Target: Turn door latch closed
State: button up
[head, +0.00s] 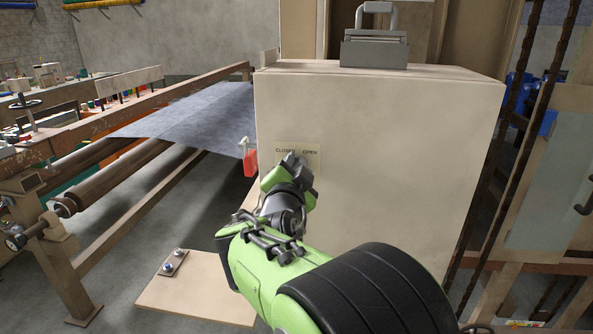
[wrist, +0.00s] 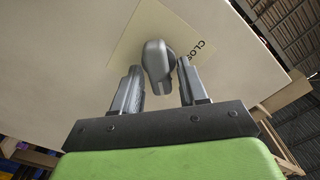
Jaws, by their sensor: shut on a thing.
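The door latch (wrist: 156,60) is a rounded grey metal handle. It stands out from a pale yellow plate (wrist: 128,45) on the front of a beige cabinet (head: 400,150). In the head view the plate (head: 311,160) reads "CLOSED" at left and "OPEN" at right. My gripper (wrist: 160,70) is at the plate, with one grey finger on each side of the latch, and is shut on it. In the head view my gripper (head: 291,160) and green wrist hide the latch and the lower part of the plate, so I cannot tell the latch's angle there.
A grey metal box with a handle (head: 374,50) stands on the cabinet top. A red object (head: 251,163) hangs at the cabinet's left edge. A frame with rollers (head: 110,180) and grey fabric (head: 190,115) stands to the left. Chains (head: 512,130) hang at right.

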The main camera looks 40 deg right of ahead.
jog(key=shift+n+b, duration=0.3)
jog(key=shift+n, duration=0.1)
jog(key=shift+w+a+n+b, duration=0.15)
jog(key=shift+n+b, duration=0.45)
jog(key=shift+n, duration=2.25)
jog(key=shift+w+a+n+b, duration=0.1)
jog(key=shift+n+b, duration=0.5)
jog(key=shift+n, duration=2.2)
jog(key=shift+w+a+n+b, duration=0.15)
jog(key=shift+n+b, duration=0.45)
jog(key=shift+n, duration=2.25)
jog(key=shift+d, duration=0.1)
jog(key=o, duration=0.7)
jog(key=b+v, duration=0.2)
jog(key=v, duration=1.3)
jog(key=shift+s+a, duration=0.2)
jog(key=shift+a, duration=0.05)
